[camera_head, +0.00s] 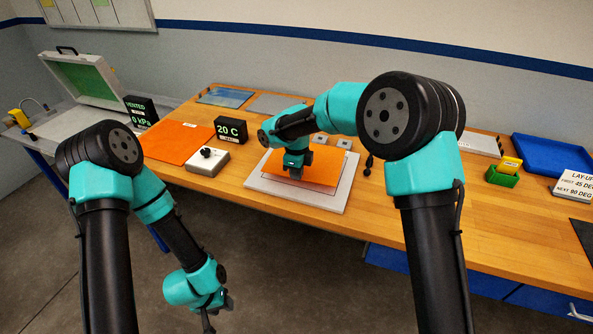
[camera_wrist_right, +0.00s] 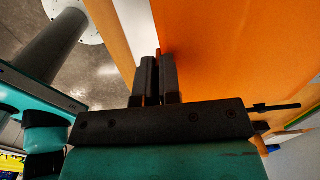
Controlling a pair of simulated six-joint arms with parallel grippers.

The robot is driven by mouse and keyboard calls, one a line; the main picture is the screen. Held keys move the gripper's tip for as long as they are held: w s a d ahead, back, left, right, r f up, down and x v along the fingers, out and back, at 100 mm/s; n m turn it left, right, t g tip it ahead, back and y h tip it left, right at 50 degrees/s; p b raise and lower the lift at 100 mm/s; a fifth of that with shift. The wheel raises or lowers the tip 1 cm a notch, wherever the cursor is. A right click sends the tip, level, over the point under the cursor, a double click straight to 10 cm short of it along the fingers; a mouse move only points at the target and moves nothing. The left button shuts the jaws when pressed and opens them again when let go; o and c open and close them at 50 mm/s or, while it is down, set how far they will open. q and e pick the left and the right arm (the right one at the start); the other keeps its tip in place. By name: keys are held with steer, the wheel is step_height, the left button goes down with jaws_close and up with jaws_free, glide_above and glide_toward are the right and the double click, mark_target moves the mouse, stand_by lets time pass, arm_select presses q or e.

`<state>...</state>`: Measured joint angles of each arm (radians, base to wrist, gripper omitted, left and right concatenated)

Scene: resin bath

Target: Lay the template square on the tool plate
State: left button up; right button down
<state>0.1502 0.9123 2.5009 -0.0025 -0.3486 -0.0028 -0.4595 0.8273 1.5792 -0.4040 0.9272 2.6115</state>
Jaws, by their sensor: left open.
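The template is a flat orange sheet (camera_head: 317,168) over the pale tool plate (camera_head: 257,187), whose rim shows around it; a dark line shows on the plate by the sheet's left and front edges. Whether the sheet lies fully flat I cannot tell. My right gripper (camera_head: 294,172) points down at the sheet's left part. In the right wrist view its fingers (camera_wrist_right: 159,75) are close together at the orange sheet's edge (camera_wrist_right: 225,50), with a thin reddish strip between them. My left gripper (camera_head: 217,312) is open and empty, over the floor in front of the table.
Another orange sheet (camera_head: 177,143) lies to the left, near a grey knob box (camera_head: 207,161) and the 20 C display (camera_head: 230,130). Small dark knobs (camera_head: 368,165) stand right of the plate. A blue tray (camera_head: 553,153) and green holder (camera_head: 501,176) are further right.

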steer(key=shift+f, duration=0.25)
steer(key=shift+f, duration=0.7)
steer(key=shift+f, duration=1)
steer(key=c, duration=1.2)
jaws_free()
steer(key=shift+r, duration=0.1)
steer(key=shift+r, duration=3.45)
steer(key=shift+s, duration=0.1)
